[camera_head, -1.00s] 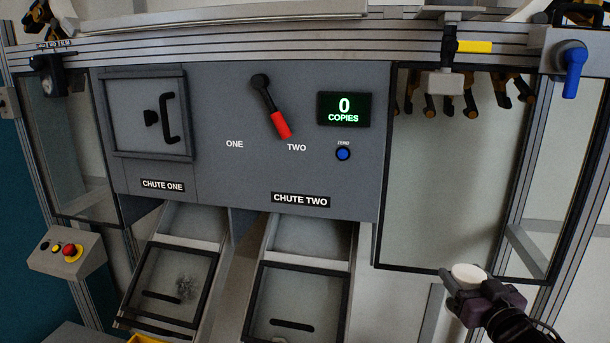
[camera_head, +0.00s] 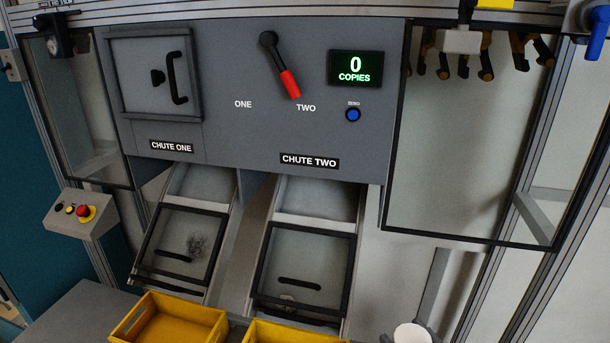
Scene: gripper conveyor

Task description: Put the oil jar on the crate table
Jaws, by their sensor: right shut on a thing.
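The oil jar (camera_head: 411,334) shows only as a white round top at the bottom edge, right of centre. My right gripper (camera_head: 412,338) is shut on it, with dark finger parts on both sides; the rest of the jar and gripper is cut off by the frame. A grey surface (camera_head: 75,312) at the lower left, beside the yellow crates, looks like the crate table. My left gripper is not in view.
Two yellow crates (camera_head: 128,322) (camera_head: 262,330) stand below chute one (camera_head: 150,255) and chute two (camera_head: 262,270). The grey panel above holds a red-handled lever (camera_head: 280,68) and a counter (camera_head: 361,68) reading 0. A button box (camera_head: 75,214) is at left.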

